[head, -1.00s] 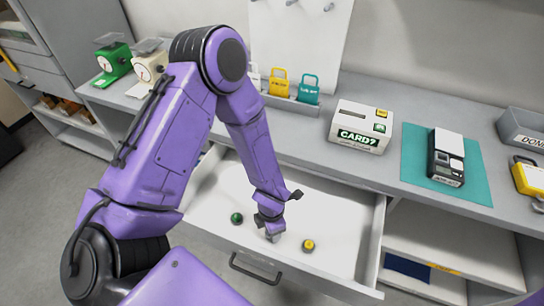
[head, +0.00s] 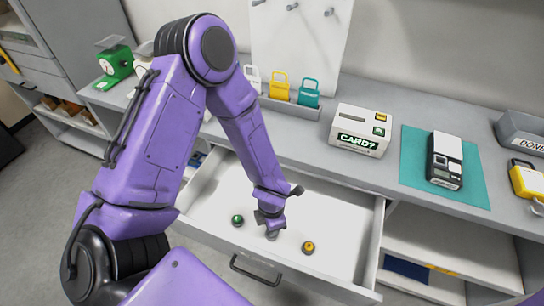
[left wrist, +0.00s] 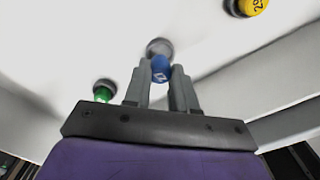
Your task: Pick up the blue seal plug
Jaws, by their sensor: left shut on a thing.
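The blue seal plug (left wrist: 160,70) shows in the left wrist view between the fingertips of my left gripper (left wrist: 161,76). It has a blue top with a pale mark, and a grey round part shows just beyond it. In the head view my left gripper (head: 270,229) points down into the open drawer, and it hides the blue of the plug. The gripper is shut on the plug. I cannot tell how far the plug is from the drawer floor. My right gripper is not in view.
In the white drawer (head: 335,220), a green plug (head: 237,220) lies left of the gripper and a yellow plug (head: 308,247) right of it.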

